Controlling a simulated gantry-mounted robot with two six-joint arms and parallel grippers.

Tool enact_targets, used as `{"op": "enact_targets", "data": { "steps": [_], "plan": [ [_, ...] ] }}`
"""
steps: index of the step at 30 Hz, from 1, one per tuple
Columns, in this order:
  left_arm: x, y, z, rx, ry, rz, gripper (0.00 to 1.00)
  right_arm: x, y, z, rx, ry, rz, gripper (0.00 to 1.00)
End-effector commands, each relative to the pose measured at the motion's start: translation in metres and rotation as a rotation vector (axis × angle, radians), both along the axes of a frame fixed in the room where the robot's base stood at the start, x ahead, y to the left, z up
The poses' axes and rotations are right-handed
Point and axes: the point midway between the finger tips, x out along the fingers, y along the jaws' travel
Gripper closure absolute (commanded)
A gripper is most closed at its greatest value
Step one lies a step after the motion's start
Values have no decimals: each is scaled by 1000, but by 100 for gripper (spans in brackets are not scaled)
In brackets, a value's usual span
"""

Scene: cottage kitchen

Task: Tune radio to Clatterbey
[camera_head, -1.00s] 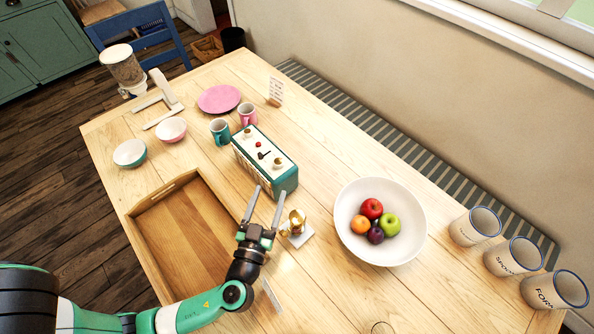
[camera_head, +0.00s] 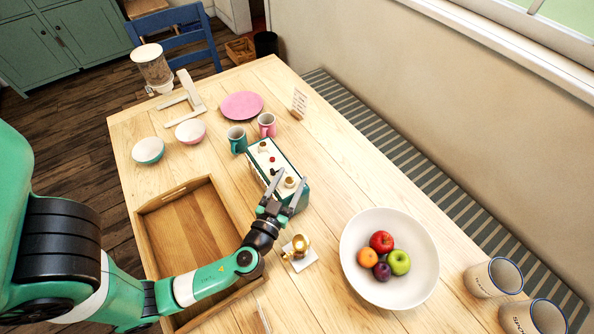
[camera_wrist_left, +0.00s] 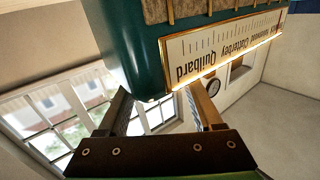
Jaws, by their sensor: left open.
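The near pale knob (camera_head: 289,182) shows between the fingers of my left gripper (camera_head: 292,178), which is open at the radio's near end. I cannot tell whether the fingers touch the knob. In the left wrist view the radio's teal body (camera_wrist_left: 135,55) and lit dial (camera_wrist_left: 220,45) appear upside down, with "Clatterbey" and "Quilbard" readable. A pointer is not clear. The open left fingers (camera_wrist_left: 160,92) show below it. My right gripper is out of view.
A wooden tray (camera_head: 240,215) lies left of the radio, and a small brass bell-like object (camera_head: 300,243) stands close to my left gripper. A teal mug (camera_head: 237,141) and pink mug (camera_head: 266,125) stand behind the radio. A white fruit bowl (camera_head: 420,265) sits right.

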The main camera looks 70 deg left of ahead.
Motion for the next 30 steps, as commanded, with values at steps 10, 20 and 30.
{"op": "enact_targets", "data": {
  "steps": [10,20,30],
  "plan": [
    [1,1,0,-1,-1,0,42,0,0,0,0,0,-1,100],
    [1,1,0,-1,-1,0,100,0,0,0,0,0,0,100],
    [0,2,-2,-3,3,-20,100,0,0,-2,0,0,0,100]
  ]
}}
